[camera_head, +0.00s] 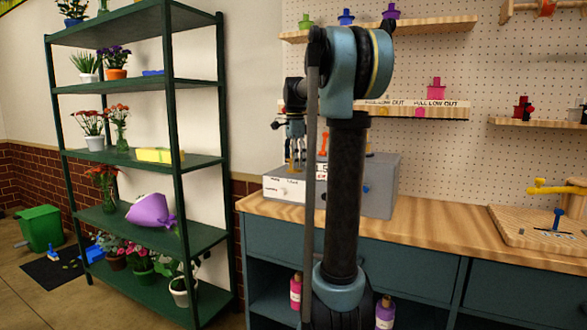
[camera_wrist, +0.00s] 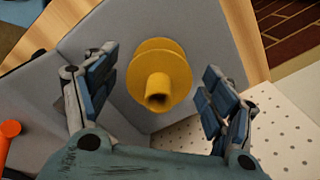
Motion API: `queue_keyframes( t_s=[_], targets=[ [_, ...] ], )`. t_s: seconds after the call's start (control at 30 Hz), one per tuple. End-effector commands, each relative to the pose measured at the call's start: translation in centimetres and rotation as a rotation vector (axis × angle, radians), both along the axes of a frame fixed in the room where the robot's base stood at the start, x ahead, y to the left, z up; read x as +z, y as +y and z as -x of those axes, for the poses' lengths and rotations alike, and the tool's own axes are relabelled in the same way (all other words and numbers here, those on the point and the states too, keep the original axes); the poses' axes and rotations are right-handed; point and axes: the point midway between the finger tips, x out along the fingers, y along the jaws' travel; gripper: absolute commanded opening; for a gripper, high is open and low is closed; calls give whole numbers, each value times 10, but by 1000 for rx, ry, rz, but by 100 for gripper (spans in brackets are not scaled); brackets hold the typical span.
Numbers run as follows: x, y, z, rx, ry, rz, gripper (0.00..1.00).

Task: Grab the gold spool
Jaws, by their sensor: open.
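The gold spool (camera_wrist: 158,79) is a yellow flanged spool with a hollow hub, in the middle of the wrist view. It is at a grey surface of the box (camera_wrist: 212,40) behind it. My gripper (camera_wrist: 158,92) is open, with one finger on each side of the spool and visible gaps to both. In the head view my gripper (camera_head: 295,150) is above the grey box (camera_head: 380,190) on the counter.
The wooden counter (camera_head: 440,228) carries the grey box and a wooden board (camera_head: 520,232) at the right. An orange object (camera_wrist: 8,132) is at the wrist view's left edge. Perforated pegboard (camera_wrist: 285,120) is close by. A green shelf rack (camera_head: 140,85) with plants stands left.

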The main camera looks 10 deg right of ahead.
Motion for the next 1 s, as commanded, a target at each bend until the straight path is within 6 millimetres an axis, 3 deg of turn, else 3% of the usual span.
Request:
queue_keyframes(
  t_s=[0.2, 0.4, 0.43, 0.77, 1.0],
  targets=[
    [-1, 0, 0, 0, 0, 0, 77],
    [-1, 0, 0, 0, 0, 0, 31],
    [-1, 0, 0, 0, 0, 0, 28],
    [1, 0, 0, 1, 0, 0, 24],
    [23, 1, 0, 1, 0, 0, 24]
  ],
)
